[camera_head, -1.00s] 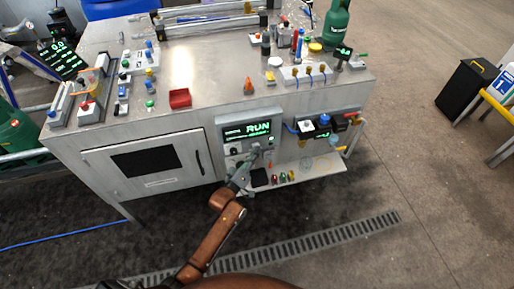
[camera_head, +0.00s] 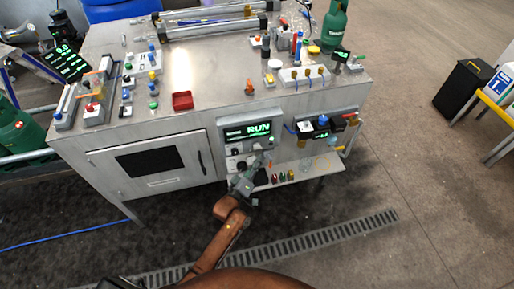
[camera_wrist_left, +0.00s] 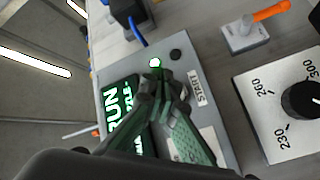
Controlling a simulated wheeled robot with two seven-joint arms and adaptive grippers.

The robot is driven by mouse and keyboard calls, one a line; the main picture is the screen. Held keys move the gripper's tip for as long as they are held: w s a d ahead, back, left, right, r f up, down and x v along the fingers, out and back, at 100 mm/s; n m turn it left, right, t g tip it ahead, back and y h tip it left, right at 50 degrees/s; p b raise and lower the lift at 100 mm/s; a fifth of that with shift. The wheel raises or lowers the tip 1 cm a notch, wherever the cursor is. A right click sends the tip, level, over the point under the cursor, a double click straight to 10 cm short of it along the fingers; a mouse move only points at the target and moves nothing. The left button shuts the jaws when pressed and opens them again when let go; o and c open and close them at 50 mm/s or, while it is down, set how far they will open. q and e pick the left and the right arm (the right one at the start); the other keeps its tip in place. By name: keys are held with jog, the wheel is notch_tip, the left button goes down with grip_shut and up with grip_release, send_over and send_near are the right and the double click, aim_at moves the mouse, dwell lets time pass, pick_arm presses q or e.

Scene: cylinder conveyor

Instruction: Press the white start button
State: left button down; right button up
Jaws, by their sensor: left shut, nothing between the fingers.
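The control panel (camera_head: 228,135) on the bench front has a green RUN display (camera_head: 259,129), which also shows in the left wrist view (camera_wrist_left: 115,103). My left gripper (camera_head: 262,160) is shut and empty, in front of the lower part of this panel. In the left wrist view its fingertips (camera_wrist_left: 164,80) are close together beside the START label (camera_wrist_left: 199,86). The white start button does not show clearly near the label; the fingers may hide it. A lit white-green round light (camera_wrist_left: 155,63) is just beyond the fingertips. I cannot tell whether they touch the panel. My right gripper is out of view.
A black round part (camera_wrist_left: 176,54) and a dial with numbers (camera_wrist_left: 302,98) are near the fingers. A shelf (camera_head: 320,168) with small coloured parts is right of the gripper. A valve unit (camera_head: 322,124) juts out above it. The floor in front is clear.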

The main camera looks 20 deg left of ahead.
pick_arm(q)
jog(key=shift+s+d+p, duration=0.4)
jog(key=shift+s+d, duration=0.3)
jog(key=shift+s, duration=0.3)
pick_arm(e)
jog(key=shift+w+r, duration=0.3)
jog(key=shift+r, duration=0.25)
